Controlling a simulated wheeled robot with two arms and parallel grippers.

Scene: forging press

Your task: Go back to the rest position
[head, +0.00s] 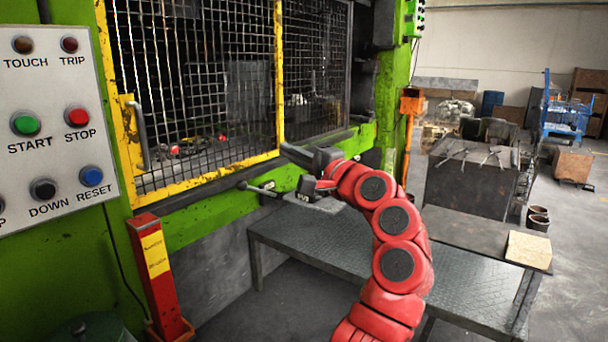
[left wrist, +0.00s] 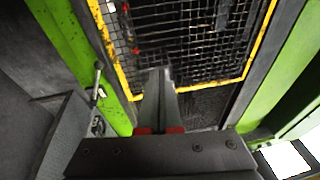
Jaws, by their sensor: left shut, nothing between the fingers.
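My left gripper (head: 288,149) is at the end of my red arm, in front of the press's mesh guard (head: 200,90). In the left wrist view its fingers (left wrist: 157,72) are together and empty, pointing at the guard's lower yellow frame. A metal lever with a knob (head: 258,189) stands out from the press's green front, below and left of the fingers. The lever (left wrist: 97,78) also shows left of the fingers in the wrist view, apart from them. My right gripper is not in view.
A button panel (head: 55,130) is close at left. A red post (head: 158,270) stands before the press. A metal table (head: 460,288) lies beneath my arm, with a tan block (head: 528,248) at its right. Open floor shows at right.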

